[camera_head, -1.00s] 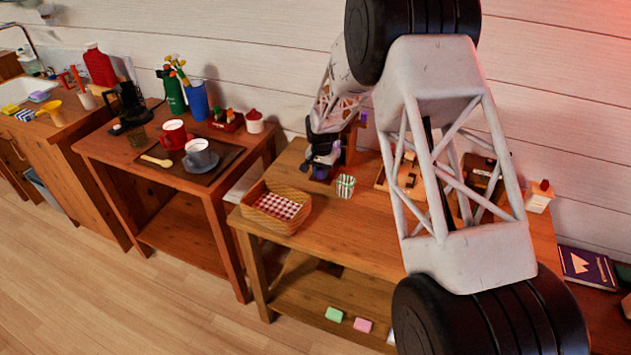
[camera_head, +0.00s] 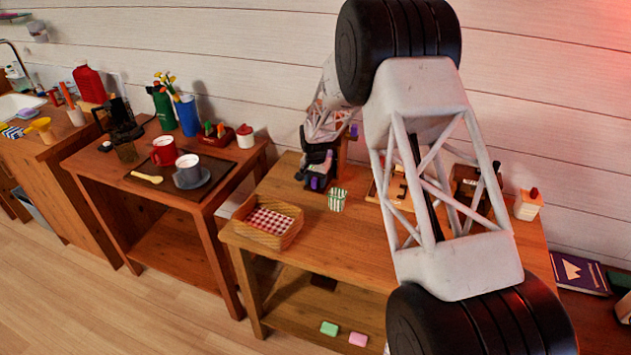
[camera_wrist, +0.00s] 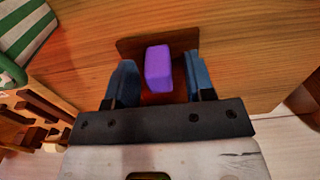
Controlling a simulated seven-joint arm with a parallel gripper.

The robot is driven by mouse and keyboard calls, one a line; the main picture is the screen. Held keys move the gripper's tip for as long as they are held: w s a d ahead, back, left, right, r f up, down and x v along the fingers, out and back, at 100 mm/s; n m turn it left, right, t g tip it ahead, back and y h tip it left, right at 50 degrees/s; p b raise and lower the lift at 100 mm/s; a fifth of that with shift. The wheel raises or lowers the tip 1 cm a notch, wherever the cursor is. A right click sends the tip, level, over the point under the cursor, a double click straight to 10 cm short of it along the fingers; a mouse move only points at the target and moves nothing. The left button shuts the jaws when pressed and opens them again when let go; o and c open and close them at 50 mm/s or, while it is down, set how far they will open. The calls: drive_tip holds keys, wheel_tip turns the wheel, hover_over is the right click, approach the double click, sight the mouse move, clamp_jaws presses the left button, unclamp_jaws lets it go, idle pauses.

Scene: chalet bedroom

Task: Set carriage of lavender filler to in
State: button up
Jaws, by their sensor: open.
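The purple block (camera_wrist: 158,68), apparently the lavender filler's carriage, sits between my gripper's two blue fingers (camera_wrist: 160,75) in the wrist view. A gap shows on each side of it, and a dark brown panel (camera_wrist: 130,46) is behind it. In the head view, my gripper (camera_head: 317,176) is low over the back of the wooden table (camera_head: 285,190), with a bit of purple (camera_head: 316,184) at its tips. Another purple piece (camera_head: 353,131) shows on a wooden upright (camera_head: 342,150) just behind. My arm hides much of the filler. My gripper is open.
A wicker basket (camera_head: 288,237) with checked cloth is at the table's front left. Wooden items (camera_head: 398,190) stand to the right, partly behind my arm.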

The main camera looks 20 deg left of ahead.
drive_tip(key=shift+r, duration=3.9)
drive_tip(key=shift+d+r, duration=0.2)
drive_tip(key=s+d+r, duration=0.6)
drive_tip(key=d+r, duration=0.2)
drive_tip(key=d, duration=0.3)
drive_tip(key=s+d+r+t, duration=0.1)
drive_tip(key=s+d+r, duration=0.6)
drive_tip(key=d, duration=0.4)
drive_tip(key=s+d+r, duration=0.4)
drive_tip(key=d+r, duration=0.6)
drive_tip(key=d, duration=0.1)
drive_tip(key=s+d, duration=0.6)
drive_tip(key=s, duration=0.5)
drive_tip(key=s+d+t, duration=0.1)
drive_tip(key=s+d, duration=0.5)
drive_tip(key=s, duration=0.6)
drive_tip(key=s+d, duration=0.7)
drive_tip(key=s, duration=0.4)
drive_tip(key=shift+s+r+t, duration=0.2)
drive_tip(key=shift+r+t, duration=0.05)
drive_tip(key=shift+t, duration=0.05)
